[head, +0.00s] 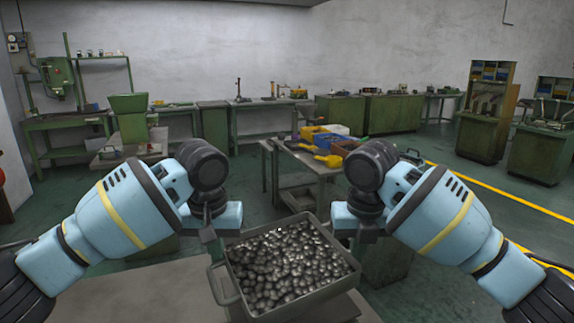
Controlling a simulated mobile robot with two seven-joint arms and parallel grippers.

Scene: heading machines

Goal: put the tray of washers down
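A grey metal tray (313,304) full of small, dark, shiny metal pieces (290,263) is at the bottom centre of the head view. It sits slightly turned, with a bar handle on its left side. The pieces are too small to tell as washers. My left gripper (210,236) is at the tray's far left corner. My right gripper (357,241) is at its far right corner. Both point down close to the rim. The fingertips are small and partly hidden, so I cannot tell whether they grip the tray.
A pale grey tabletop (150,290) lies at the lower left and appears under the tray. Beyond is a workbench (310,160) with yellow, blue and red bins. Green machines and benches line the walls. Green floor with yellow lines (500,197) is open at the right.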

